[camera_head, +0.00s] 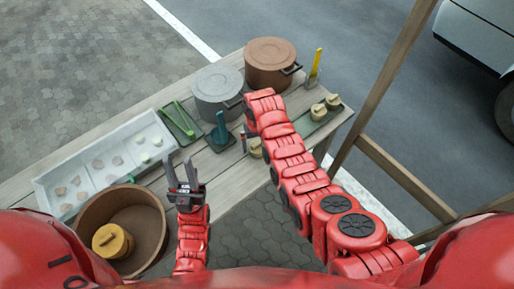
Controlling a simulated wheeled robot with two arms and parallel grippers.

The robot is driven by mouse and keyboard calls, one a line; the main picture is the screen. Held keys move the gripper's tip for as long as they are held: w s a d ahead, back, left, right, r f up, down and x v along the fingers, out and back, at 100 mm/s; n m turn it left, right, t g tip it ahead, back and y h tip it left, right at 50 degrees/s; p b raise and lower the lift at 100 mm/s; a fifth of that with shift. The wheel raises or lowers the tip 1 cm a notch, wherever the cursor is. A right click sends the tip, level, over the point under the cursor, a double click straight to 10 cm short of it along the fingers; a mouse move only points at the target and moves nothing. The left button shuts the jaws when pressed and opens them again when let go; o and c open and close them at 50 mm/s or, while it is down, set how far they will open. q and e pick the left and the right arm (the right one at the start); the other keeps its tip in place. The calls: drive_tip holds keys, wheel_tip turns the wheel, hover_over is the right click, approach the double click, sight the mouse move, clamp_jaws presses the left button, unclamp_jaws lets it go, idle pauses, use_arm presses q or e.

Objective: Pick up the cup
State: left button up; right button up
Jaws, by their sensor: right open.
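Small tan lidded cups stand on the table. One (255,148) is partly hidden behind my right arm, and two more, one of them here (318,112), stand on a green tray at the right end. I cannot tell which one is the task's cup. My right arm reaches over the table, and its gripper (245,140) is mostly hidden beside the partly hidden cup; it is open. My left gripper (181,172) is open and empty, pointing up at the table's near edge, right of the brown bowl.
A grey pot (217,88) and a brown pot (270,62) stand at the back. A white tray (62,178) with small pieces lies left. A large brown bowl (150,217) holds a yellow lidded pot (111,240). A wooden post (390,80) rises right.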

drive_tip(key=shift+f, duration=1)
drive_tip(key=c, duration=1.3)
drive_tip(key=shift+r, duration=0.15)
